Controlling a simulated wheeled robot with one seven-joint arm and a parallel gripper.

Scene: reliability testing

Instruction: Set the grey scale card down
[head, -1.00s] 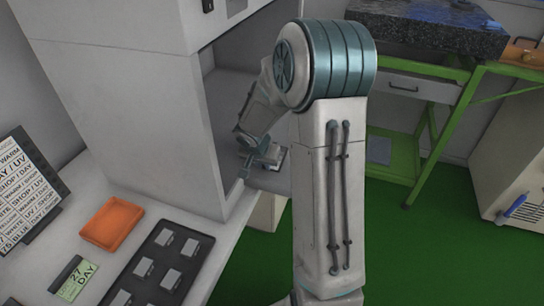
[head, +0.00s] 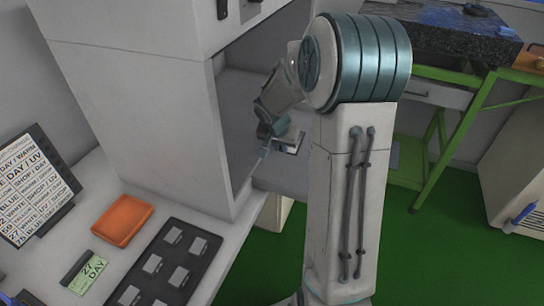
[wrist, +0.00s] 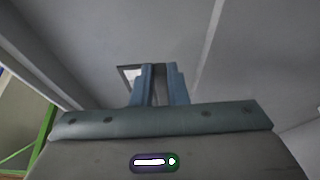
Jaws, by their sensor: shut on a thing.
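My gripper (head: 270,148) is inside the open bay of the tall grey cabinet (head: 140,120). In the wrist view its two blue-grey fingers (wrist: 158,82) are close together, shut on the grey scale card. A small pale piece with a dark edge, which looks like the card (wrist: 128,73), shows left of the fingers. The rest of it is hidden behind them. In the head view a small pale and dark flat thing (head: 290,140) shows at the gripper. I cannot tell whether it touches the bay floor (head: 285,177).
A green-framed table (head: 455,135) stands behind at the right.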

